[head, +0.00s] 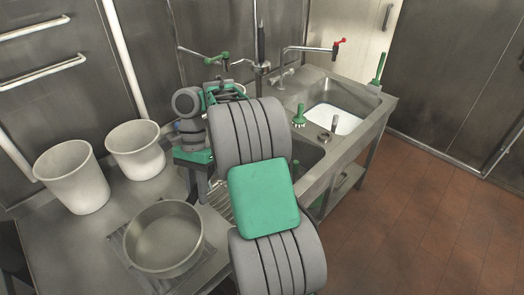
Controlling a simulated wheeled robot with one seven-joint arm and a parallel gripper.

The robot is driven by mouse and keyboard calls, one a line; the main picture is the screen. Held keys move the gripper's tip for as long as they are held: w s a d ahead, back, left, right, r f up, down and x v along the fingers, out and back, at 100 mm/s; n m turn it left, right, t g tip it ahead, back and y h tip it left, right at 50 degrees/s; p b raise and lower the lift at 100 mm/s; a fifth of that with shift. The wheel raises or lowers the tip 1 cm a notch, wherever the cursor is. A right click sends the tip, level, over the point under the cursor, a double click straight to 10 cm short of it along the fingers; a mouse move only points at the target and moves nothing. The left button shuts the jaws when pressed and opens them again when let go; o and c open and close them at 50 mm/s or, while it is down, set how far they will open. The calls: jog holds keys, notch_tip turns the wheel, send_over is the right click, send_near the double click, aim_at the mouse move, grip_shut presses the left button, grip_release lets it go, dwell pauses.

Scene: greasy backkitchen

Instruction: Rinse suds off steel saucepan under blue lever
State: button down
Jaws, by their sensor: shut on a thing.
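A wide, round steel saucepan (160,240) is at the lower left, over a dark rack on the steel counter; no suds can be made out in it. My gripper (199,192) points down at the pan's upper right side, shut, with its fingers close to the rim. The arm partly hides the grip, and I cannot see a handle. No blue lever shows. The left tap has a green lever (218,58), and the right tap has a red lever (339,43) at its end.
Two white buckets (72,176) (135,149) stand on the counter against the wall. The right sink basin (351,95) holds something white. A green-handled brush (299,116) stands between the basins. My arm hides much of the left basin.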

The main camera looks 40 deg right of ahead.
jog(key=s+d+r+m+t+h+p, duration=0.1)
jog(key=s+d+r+m+t+p, duration=0.2)
jog(key=d+m, duration=0.7)
jog(key=s+d+r+m+t+p, duration=0.1)
jog(key=s+d+m+t+p, duration=0.3)
jog(key=d+m, duration=0.65)
notch_tip(320, 180, down, 13)
jog(key=w+a+t+b, duration=0.1)
jog(key=w+b, duration=0.1)
jog(key=b, duration=0.6)
jog(key=w+a+p, duration=0.1)
jog(key=w+p, duration=0.3)
jog(key=w, duration=0.4)
jog(key=shift+w+a+r, duration=0.2)
jog(key=shift+w, duration=0.05)
dwell(0.9)
